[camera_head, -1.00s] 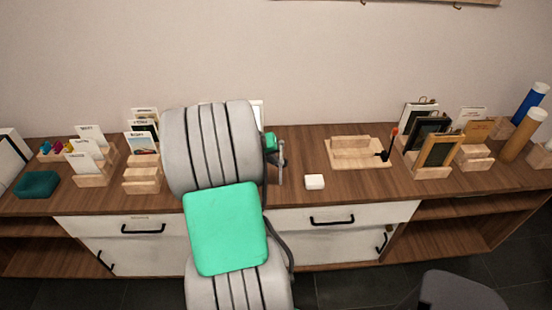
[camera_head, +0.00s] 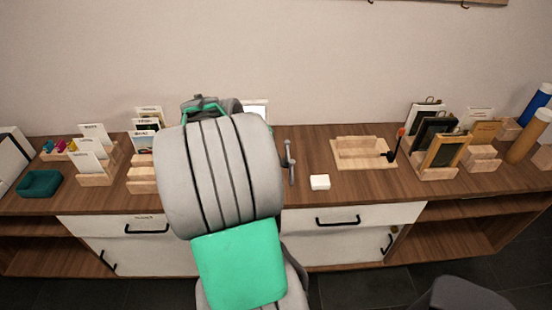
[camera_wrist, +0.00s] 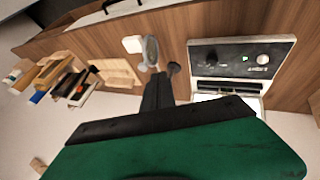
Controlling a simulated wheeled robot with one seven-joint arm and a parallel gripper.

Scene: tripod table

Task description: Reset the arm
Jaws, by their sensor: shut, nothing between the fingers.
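My arm fills the middle of the head view and hides my gripper there. In the wrist view my gripper (camera_wrist: 158,92) shows as a narrow dark shape reaching over the cabinet top, shut and empty. A small grey tripod-like stand (camera_head: 289,165) is on the cabinet top, right of my arm in the head view. It also shows in the wrist view (camera_wrist: 151,50), just beyond my gripper and apart from it as far as I can tell.
A small white block (camera_head: 320,182) lies near the stand. A wooden tray (camera_head: 340,160) is further right, then framed cards (camera_head: 444,152) and tubes (camera_head: 530,135). Card holders (camera_head: 97,178) and a teal box (camera_head: 39,184) stand left. A dark-panelled device (camera_wrist: 240,55) shows in the wrist view.

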